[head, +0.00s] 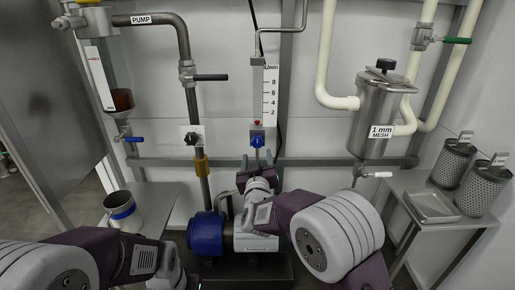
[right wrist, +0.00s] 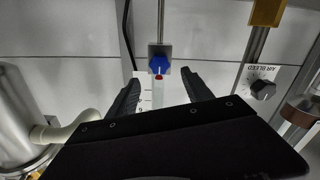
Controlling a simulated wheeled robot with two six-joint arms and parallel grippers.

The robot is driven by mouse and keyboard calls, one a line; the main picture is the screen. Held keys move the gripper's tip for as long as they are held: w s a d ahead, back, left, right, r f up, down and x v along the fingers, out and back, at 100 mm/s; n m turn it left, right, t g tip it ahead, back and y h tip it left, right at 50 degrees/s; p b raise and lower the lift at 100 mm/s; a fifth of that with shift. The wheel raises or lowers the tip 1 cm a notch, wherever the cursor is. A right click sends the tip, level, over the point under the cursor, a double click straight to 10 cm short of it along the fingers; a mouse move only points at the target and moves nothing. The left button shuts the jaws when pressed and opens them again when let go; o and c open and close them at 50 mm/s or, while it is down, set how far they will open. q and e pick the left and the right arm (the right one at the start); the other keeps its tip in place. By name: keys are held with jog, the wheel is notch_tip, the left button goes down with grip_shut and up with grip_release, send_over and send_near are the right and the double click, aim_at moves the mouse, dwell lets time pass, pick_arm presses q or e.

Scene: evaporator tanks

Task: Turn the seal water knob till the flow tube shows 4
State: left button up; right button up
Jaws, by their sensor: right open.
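The blue seal water knob (head: 257,140) sits at the foot of the upright flow tube (head: 257,95), whose L/min scale (head: 271,92) reads 2 to 8. In the right wrist view the knob (right wrist: 159,64) has a white pointer line, and a red float (right wrist: 159,77) lies at the tube's knob end, below the 2 mark. My right gripper (right wrist: 160,80) is open, its two dark fingers on either side of the tube and knob in that view, apart from the knob. In the head view it is just below the knob, partly hidden by my wrist.
The air bleed knob (right wrist: 262,90) is beside the flow tube; it also shows in the head view (head: 193,139). A pump pipe (head: 184,50) with a black-handled valve is left. A steel mesh strainer (head: 378,110) hangs right. A blue motor (head: 206,232) stands below.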

aim_at(257, 145)
jog(key=w+p, duration=0.1)
jog(key=w+r+p, duration=0.1)
jog(key=w+p, duration=0.1)
jog(key=shift+w+p, duration=0.2)
jog(key=shift+p, duration=0.1)
jog(key=w, duration=0.2)
jog(key=w+f+b, duration=0.1)
jog(key=w, duration=0.1)
jog(key=shift+f, duration=0.15)
jog(key=shift+w, duration=0.45)
grip_shut()
